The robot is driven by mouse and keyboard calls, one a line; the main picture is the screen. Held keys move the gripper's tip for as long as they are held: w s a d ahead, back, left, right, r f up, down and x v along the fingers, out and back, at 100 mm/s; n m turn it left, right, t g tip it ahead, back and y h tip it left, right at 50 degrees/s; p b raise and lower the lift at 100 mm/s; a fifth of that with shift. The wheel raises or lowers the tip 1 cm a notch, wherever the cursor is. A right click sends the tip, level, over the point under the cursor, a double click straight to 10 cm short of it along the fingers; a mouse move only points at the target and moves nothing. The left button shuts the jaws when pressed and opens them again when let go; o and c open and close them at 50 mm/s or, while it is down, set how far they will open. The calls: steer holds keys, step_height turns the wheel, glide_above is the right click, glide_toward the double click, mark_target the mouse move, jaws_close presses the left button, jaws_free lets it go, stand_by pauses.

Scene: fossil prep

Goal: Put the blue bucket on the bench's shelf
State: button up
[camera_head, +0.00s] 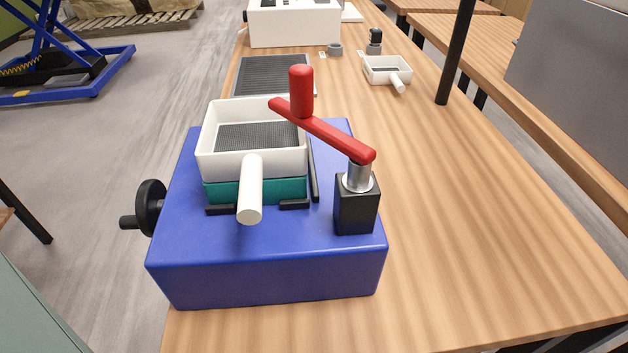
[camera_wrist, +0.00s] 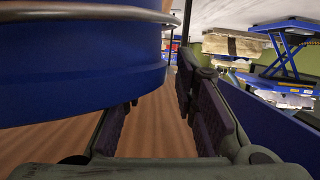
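In the wrist view, a large blue round-sided thing (camera_wrist: 80,65), apparently the blue bucket, fills the upper left. A grey metal band or bar (camera_wrist: 85,13) crosses its top, and much of it is cut off by the frame. My gripper (camera_wrist: 165,112) has its two dark fingers spread wide, with wood-coloured surface visible between them. The blue thing is close to the left finger; I cannot tell if they touch. The head view shows the wooden bench (camera_head: 480,210), but neither the bucket nor my gripper. I cannot make out the bench's shelf.
On the bench stand a blue machine (camera_head: 300,265) with a red lever (camera_head: 325,132), a white sieve tray (camera_head: 205,150), a dark mesh panel (camera_head: 275,75) and a smaller white sieve (camera_head: 388,70). A black post (camera_head: 456,55) rises at right. The bench's right front is clear.

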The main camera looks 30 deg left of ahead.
steer(key=b+v, duration=0.1)
steer(key=v, duration=1)
steer(key=shift+s+d, duration=0.2)
